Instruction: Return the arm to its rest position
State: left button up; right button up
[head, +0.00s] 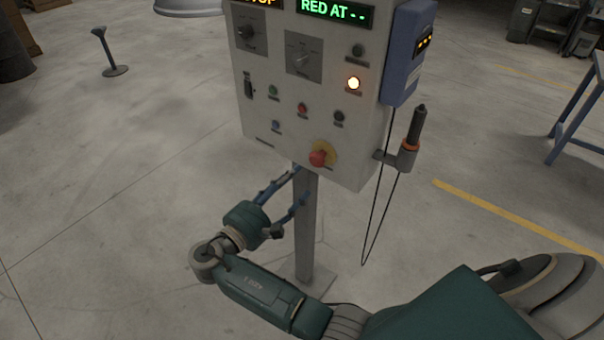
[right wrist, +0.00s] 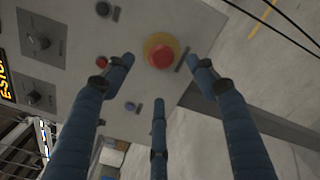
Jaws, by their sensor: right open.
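My right arm (head: 260,290) comes in from the bottom right of the head view and bends at the lower middle. Its right gripper (head: 302,182) has blue fingers spread apart below the control panel (head: 352,145), near its post. In the right wrist view the three fingers of the gripper (right wrist: 160,78) are open with nothing held between them. A red mushroom button (right wrist: 160,56) on a yellow ring shows beyond the fingertips. The button (head: 318,158) is also at the panel's lower edge in the head view. My left gripper is not in view.
A grey post (head: 305,235) on a floor plate carries the panel. A blue box (head: 405,50) and a holder with a dark handheld tool (head: 415,130) are on its right side, with a hanging cable loop (head: 368,235).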

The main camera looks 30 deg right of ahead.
jog(key=shift+s+a, duration=0.2)
jog(key=shift+a, duration=0.2)
jog(key=s+f+n+y, duration=0.1)
jog(key=s+f+y, duration=0.15)
jog(key=f, duration=0.95)
jog(key=s+f+n+y, duration=0.1)
jog(key=f+y, duration=0.2)
jog(key=f, duration=1)
jog(key=s+f+m+g+y+b, duration=0.1)
jog(key=s+f+y, duration=0.1)
jog(key=s+f, duration=0.45)
jog(key=s+f+m+g+y, duration=0.15)
jog(key=s+f, duration=0.25)
jog(key=f, duration=0.5)
jog(key=s+a+f+m+g+y, duration=0.1)
jog(key=s+f+m, duration=0.3)
jog(key=s, duration=0.7)
jog(key=s+a+f+m+g+y+b, duration=0.1)
jog(key=s+f+m+y, duration=0.3)
jog(key=s+f, duration=0.4)
jog(key=s+a+f+m+g+y, duration=0.1)
jog(key=s+f+m, duration=0.3)
jog(key=s, duration=1)
notch_tip(320, 180, down, 3)
jog(key=shift+s+r+y+b, duration=0.2)
jog(key=shift+y+b, duration=0.1)
jog(key=shift+y, duration=0.5)
